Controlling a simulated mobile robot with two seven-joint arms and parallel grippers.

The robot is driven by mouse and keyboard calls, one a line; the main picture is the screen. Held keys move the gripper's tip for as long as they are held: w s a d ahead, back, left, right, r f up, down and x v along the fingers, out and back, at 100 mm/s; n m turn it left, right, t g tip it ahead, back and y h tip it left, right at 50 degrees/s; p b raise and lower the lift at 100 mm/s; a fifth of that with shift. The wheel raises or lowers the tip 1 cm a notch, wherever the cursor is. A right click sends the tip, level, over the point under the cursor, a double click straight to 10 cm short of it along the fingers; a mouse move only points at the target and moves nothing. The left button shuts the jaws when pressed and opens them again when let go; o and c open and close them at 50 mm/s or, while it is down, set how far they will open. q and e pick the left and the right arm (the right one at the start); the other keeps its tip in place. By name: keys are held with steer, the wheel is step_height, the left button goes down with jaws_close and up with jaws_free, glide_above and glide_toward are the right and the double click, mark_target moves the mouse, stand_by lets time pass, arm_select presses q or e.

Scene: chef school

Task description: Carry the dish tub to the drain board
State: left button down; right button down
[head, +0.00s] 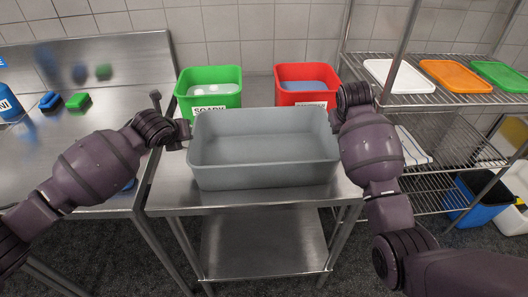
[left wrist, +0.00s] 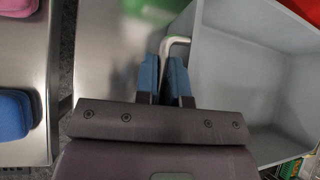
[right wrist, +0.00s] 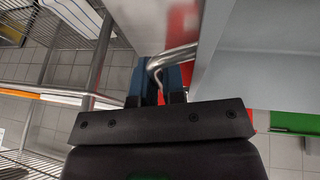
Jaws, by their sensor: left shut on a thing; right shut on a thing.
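The grey dish tub (head: 262,172) is empty and sits level over the front of a small steel table in the head view; I cannot tell if it touches the tabletop. My left gripper (head: 186,134) is at its left end. In the left wrist view, my left gripper (left wrist: 168,75) is shut on a handle (left wrist: 178,42) of the tub (left wrist: 235,85). My right gripper (head: 340,117) is at the tub's right end. In the right wrist view, my right gripper (right wrist: 160,80) is shut on the other metal handle (right wrist: 178,57).
A green tub (head: 210,104) and a red tub (head: 308,100) stand behind on the steel table (head: 165,195). At left, a steel counter (head: 60,150) holds sponges and a blue bottle (head: 10,104). At right, a wire rack (head: 440,98) holds coloured trays (head: 400,76).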

arm_select(q)
steer(key=shift+r, duration=0.2)
arm_select(e)
steer(key=shift+r, duration=0.25)
